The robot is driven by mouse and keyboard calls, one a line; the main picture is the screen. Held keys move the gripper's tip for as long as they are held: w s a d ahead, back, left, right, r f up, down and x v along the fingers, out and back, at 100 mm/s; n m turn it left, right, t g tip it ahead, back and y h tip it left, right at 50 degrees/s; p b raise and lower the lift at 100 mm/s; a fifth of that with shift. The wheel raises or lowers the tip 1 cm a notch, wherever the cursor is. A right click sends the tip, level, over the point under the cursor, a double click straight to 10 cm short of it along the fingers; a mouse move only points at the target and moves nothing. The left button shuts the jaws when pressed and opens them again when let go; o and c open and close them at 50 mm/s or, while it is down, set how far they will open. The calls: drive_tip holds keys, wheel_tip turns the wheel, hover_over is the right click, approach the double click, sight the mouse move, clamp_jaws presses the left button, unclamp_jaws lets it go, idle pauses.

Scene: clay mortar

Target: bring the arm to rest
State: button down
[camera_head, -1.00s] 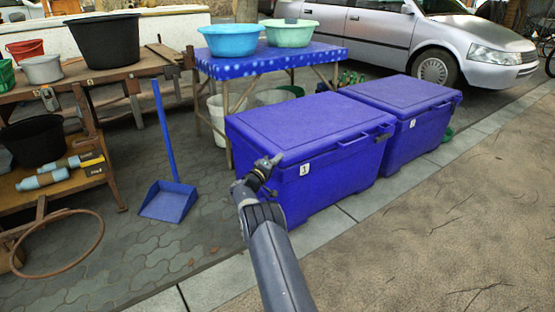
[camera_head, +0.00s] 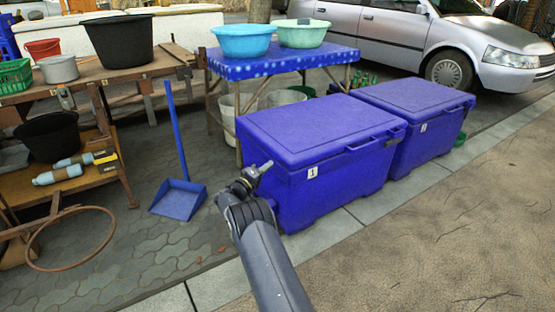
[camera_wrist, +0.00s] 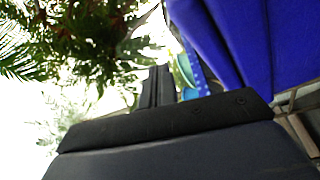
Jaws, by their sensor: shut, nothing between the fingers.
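My gripper (camera_head: 262,168) is at the end of my raised arm, in front of the left corner of the nearer blue cooler box. Its fingers are together and hold nothing. In the wrist view my gripper (camera_wrist: 158,75) shows as dark fingers close together, with leaves and bright sky beyond. The nearer blue cooler box (camera_head: 325,185), marked 1, stands with its lid shut. It also fills the upper right of the wrist view (camera_wrist: 240,40). I cannot tell the exact gap between gripper and box.
A second blue cooler box (camera_head: 425,140) stands behind to the right. A blue dustpan (camera_head: 178,200) is on the paving at left. A wooden workbench (camera_head: 150,75) holds buckets, and a blue table (camera_head: 270,66) holds two basins. Open ground lies at lower right.

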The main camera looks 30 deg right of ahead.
drive_tip(key=shift+a+f, duration=0.2)
drive_tip(key=shift+a, duration=0.3)
wheel_tip(320, 180, up, 3)
drive_tip(key=b, duration=0.3)
hover_over(286, 162)
drive_tip(key=s+a, duration=0.2)
drive_tip(key=s, duration=0.1)
drive_tip(key=shift+w+d+f, duration=0.1)
drive_tip(key=shift+d+f, duration=0.15)
drive_tip(key=shift+f, duration=1.35)
drive_tip(key=shift+a, duration=0.1)
